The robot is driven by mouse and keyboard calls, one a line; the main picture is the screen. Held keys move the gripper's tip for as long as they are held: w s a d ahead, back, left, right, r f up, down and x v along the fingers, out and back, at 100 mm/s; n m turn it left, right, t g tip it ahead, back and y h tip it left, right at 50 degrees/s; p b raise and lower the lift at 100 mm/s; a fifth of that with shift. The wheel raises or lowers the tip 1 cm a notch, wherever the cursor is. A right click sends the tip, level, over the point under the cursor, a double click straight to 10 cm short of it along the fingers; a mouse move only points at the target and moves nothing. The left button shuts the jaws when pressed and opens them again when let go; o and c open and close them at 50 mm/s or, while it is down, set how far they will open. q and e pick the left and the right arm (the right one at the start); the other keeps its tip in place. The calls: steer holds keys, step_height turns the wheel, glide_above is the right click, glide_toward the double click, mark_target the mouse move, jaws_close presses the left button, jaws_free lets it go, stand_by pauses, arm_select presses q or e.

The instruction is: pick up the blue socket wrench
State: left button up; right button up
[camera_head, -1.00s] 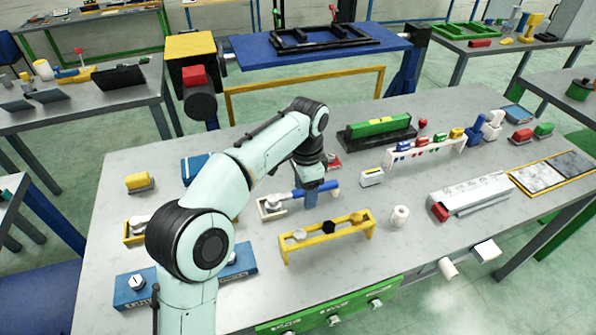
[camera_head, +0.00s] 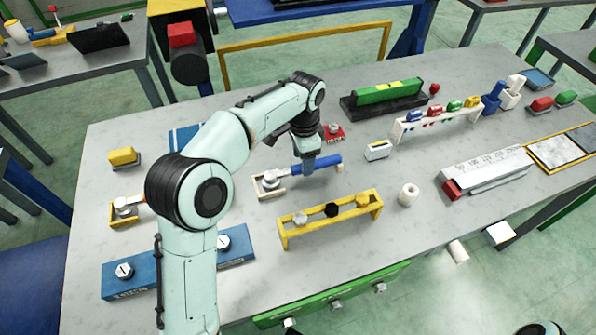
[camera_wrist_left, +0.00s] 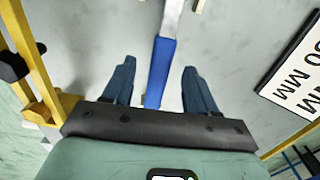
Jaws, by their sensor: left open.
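The blue socket wrench has a blue handle (camera_head: 325,162) and a metal head resting at a small white holder (camera_head: 268,188) on the grey workbench. My left gripper (camera_head: 307,166) is over the handle, pointing down. In the left wrist view the blue handle (camera_wrist_left: 160,68) runs between the two open fingers of the left gripper (camera_wrist_left: 158,66), with a gap on each side. The fingers do not touch it. In the head view the arm partly hides the wrench's middle. My right gripper is not seen.
A yellow rack (camera_head: 330,220) with several sockets stands just in front of the wrench. A white cylinder (camera_head: 408,194), a small white block (camera_head: 378,150) and a green level (camera_head: 387,92) on a black base are nearby. A blue block (camera_head: 130,278) lies front left.

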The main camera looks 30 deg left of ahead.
arm_select(q)
steer(key=shift+a+f+b, duration=0.15)
steer(key=shift+f+b, duration=0.2)
steer(key=shift+f, duration=2.35)
steer(key=shift+r, duration=0.1)
jaws_close()
